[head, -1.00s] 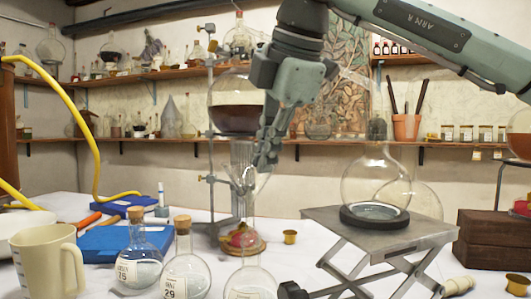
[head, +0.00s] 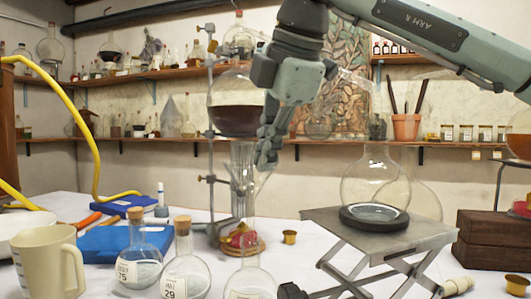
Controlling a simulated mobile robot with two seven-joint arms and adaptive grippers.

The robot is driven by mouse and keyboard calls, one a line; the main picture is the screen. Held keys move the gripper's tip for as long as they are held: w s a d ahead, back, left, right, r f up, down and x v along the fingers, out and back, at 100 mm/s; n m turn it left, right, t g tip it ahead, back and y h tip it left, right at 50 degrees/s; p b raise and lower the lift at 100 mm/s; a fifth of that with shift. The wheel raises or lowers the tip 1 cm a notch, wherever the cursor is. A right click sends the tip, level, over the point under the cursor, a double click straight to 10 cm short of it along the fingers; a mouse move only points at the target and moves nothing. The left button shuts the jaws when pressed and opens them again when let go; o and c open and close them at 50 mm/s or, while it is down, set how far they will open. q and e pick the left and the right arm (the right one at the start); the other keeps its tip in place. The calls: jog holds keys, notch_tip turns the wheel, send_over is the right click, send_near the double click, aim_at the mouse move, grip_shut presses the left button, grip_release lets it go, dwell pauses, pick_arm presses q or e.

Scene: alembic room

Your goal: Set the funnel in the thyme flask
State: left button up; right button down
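The clear glass funnel (head: 246,183) is near the picture's middle, its wide mouth up and its stem down. It stands above an uncorked round flask (head: 250,281) at the bottom edge. This flask's label name is not readable, and glass overlapping glass hides whether the stem is inside the neck. My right gripper (head: 267,157) comes down from above, its fingertips at the right side of the funnel's rim. The fingers overlap, so I cannot tell whether they grip the rim or are just beside it. My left gripper is not in view.
Two corked flasks (head: 136,268) (head: 184,279) stand to the left, near a beige jug (head: 48,262). A metal stand (head: 211,150) holds a dark-filled flask (head: 234,119) behind. A lab jack (head: 425,235) carrying a glass vessel (head: 375,182) is on the right.

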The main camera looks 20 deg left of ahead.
aim_at(266, 173)
jog(key=shift+f, duration=0.1)
dwell(0.3)
jog(key=shift+f+b, duration=1.45)
jog(key=shift+b, duration=0.05)
jog(key=shift+f+b, duration=2.2)
jog(key=shift+f, duration=0.1)
dwell(3.1)
jog(key=c, duration=1.6)
grip_release()
jog(key=shift+c, duration=0.2)
